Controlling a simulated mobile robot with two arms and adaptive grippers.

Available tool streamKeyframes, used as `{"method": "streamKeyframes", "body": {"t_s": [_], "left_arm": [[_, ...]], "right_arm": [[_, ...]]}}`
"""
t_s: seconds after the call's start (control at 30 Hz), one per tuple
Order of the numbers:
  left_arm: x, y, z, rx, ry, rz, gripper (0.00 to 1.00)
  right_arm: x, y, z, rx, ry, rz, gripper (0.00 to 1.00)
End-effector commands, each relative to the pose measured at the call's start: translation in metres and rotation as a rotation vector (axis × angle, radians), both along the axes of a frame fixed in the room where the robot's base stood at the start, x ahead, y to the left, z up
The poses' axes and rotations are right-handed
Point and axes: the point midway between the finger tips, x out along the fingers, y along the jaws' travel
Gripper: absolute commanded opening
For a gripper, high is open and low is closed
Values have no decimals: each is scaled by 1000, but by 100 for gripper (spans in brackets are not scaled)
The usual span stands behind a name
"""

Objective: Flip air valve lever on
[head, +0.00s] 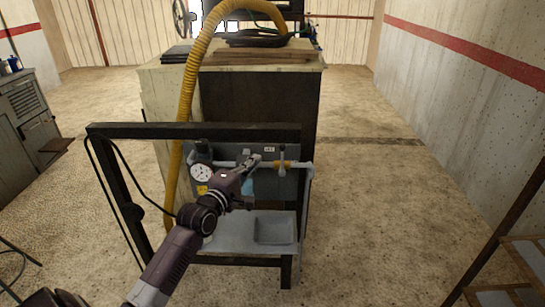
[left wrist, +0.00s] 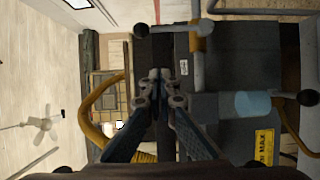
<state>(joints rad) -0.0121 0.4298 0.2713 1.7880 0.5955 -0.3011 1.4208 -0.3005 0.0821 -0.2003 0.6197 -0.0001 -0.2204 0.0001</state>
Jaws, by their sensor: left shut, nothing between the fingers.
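The air valve is a brass-yellow fitting (head: 267,164) on a grey horizontal pipe, and it also shows in the left wrist view (left wrist: 200,45). Its thin lever (head: 282,153) stands roughly upright, across the pipe. In the left wrist view the lever (left wrist: 172,28) has a dark round knob at its end. My left gripper (head: 256,159) is shut and empty, in front of the panel and just left of the lever. In the left wrist view its fingertips (left wrist: 157,74) are together, apart from the lever in the picture. My right gripper is not in view.
A pressure gauge (head: 201,172) sits left on the panel, and a light-blue bowl (left wrist: 252,103) hangs by the pipe. A yellow hose (head: 176,150) runs down the rack's left side. A dark frame bar (head: 230,131) crosses above; a grey tray (head: 274,231) lies below.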

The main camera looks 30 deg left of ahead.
Motion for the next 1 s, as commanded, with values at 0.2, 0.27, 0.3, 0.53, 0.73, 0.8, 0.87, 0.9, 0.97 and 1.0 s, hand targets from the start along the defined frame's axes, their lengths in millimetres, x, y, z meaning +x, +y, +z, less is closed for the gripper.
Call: {"method": "streamKeyframes", "body": {"t_s": [0.2, 0.27, 0.3, 0.53, 0.73, 0.8, 0.87, 0.9, 0.97, 1.0], "left_arm": [[38, 4, 2, 2, -1, 0, 0], [40, -9, 3, -4, 0, -2, 0], [41, -14, 3, -3, 0, -1, 0], [48, -32, 1, 0, 0, -1, 0], [48, -34, 0, 2, 0, 0, 0], [48, -34, 0, 2, 0, 0, 0], [48, -34, 0, 2, 0, 0, 0], [48, -34, 0, 2, 0, 0, 0], [48, -34, 0, 3, 1, 0, 0], [48, -34, 1, 5, 3, 0, 0]], "right_arm": [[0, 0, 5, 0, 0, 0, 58], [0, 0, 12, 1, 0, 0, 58], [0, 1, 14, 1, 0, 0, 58], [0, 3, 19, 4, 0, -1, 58], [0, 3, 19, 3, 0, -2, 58], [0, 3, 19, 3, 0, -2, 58], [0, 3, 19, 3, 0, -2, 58], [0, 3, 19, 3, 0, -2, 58], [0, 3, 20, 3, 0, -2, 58], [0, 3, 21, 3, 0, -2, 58]]}}
